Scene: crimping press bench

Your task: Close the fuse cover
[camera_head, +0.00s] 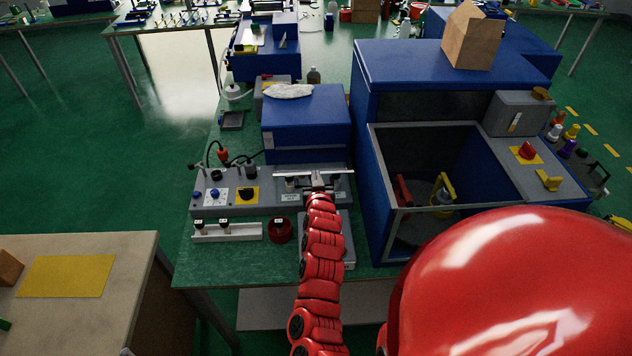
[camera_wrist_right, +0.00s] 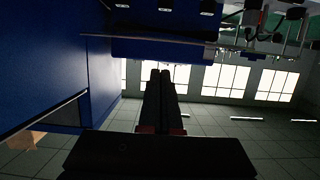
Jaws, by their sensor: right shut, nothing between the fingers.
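A long grey control unit (camera_head: 265,205) sits on the green bench, with a blue knob, a black knob on a yellow plate and plugged-in cables. At its right end is a thin pale strip (camera_head: 342,174), possibly the fuse cover; I cannot tell for sure or see its hinge. My right gripper (camera_head: 318,183) is over this right end, in front of the strip, and hides part of it. Whether it touches is unclear. In the right wrist view its two dark fingers (camera_wrist_right: 160,74) are together with nothing between them. My left gripper is in neither view.
A blue box (camera_head: 305,125) stands right behind the control unit. A large blue machine with an open-topped bay (camera_head: 376,195) stands to the right.

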